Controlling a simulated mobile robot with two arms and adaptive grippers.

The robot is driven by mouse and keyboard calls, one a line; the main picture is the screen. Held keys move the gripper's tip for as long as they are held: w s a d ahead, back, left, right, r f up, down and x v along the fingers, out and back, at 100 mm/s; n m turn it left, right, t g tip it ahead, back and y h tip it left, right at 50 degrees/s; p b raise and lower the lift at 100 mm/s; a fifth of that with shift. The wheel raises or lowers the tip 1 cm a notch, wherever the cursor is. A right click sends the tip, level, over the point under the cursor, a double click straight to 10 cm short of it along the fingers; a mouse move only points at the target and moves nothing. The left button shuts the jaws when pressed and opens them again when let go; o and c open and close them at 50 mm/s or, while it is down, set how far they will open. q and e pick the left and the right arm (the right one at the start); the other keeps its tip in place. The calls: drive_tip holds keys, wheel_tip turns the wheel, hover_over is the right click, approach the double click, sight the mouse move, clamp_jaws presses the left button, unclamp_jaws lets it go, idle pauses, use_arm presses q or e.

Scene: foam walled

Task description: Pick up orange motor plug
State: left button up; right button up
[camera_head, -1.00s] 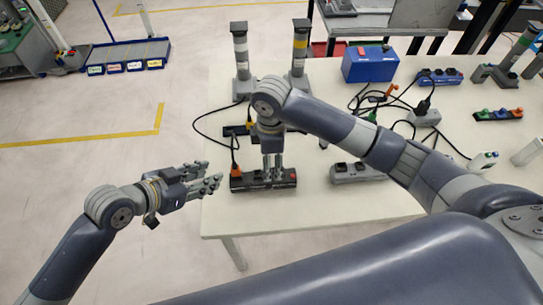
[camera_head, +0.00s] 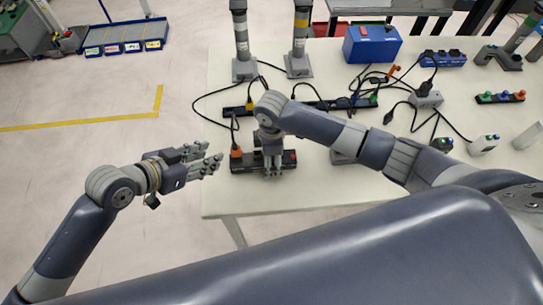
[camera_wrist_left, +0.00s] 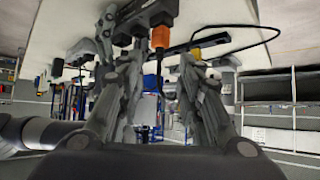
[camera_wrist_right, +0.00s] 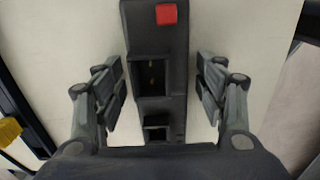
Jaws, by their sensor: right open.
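The orange motor plug (camera_head: 236,152) stands in the left end of a black power strip (camera_head: 250,167) near the table's front left corner, with a black cable rising from it. It also shows in the left wrist view (camera_wrist_left: 160,38). My left gripper (camera_head: 216,160) is open and empty, left of the plug and apart from it, around the table's left edge. My right gripper (camera_head: 273,170) is open over the strip, right of the plug. In the right wrist view its fingers (camera_wrist_right: 163,90) are on either side of the strip, which has a red switch (camera_wrist_right: 166,14) and empty sockets.
Behind lies another strip with a yellow plug (camera_head: 249,103). Two grey posts (camera_head: 241,45) stand at the back left. A blue box (camera_head: 372,43) and a grey strip (camera_head: 343,157) are to the right. Loose black cables cross the table. The table's front stretch is clear.

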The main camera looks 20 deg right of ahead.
sight(242, 154)
drive_tip(key=c, duration=1.3)
use_arm(q)
drive_tip(key=shift+o, duration=1.2)
drive_tip(key=shift+w, duration=0.1)
drive_tip(key=w+d+r+m+g+y, duration=0.3)
drive_tip(key=w+d+m+g+y, duration=0.15)
drive_tip(key=m+g, duration=0.2)
drive_tip(key=shift+t, duration=0.35)
drive_tip(key=x, duration=0.5)
drive_tip(key=shift+w+d+f, duration=0.2)
drive_tip(key=shift+w+f, duration=0.05)
drive_tip(key=shift+d+x, duration=0.15)
drive_tip(key=shift+x, duration=1.35)
drive_tip(key=shift+d+x, duration=0.15)
drive_tip(key=shift+x, duration=1.35)
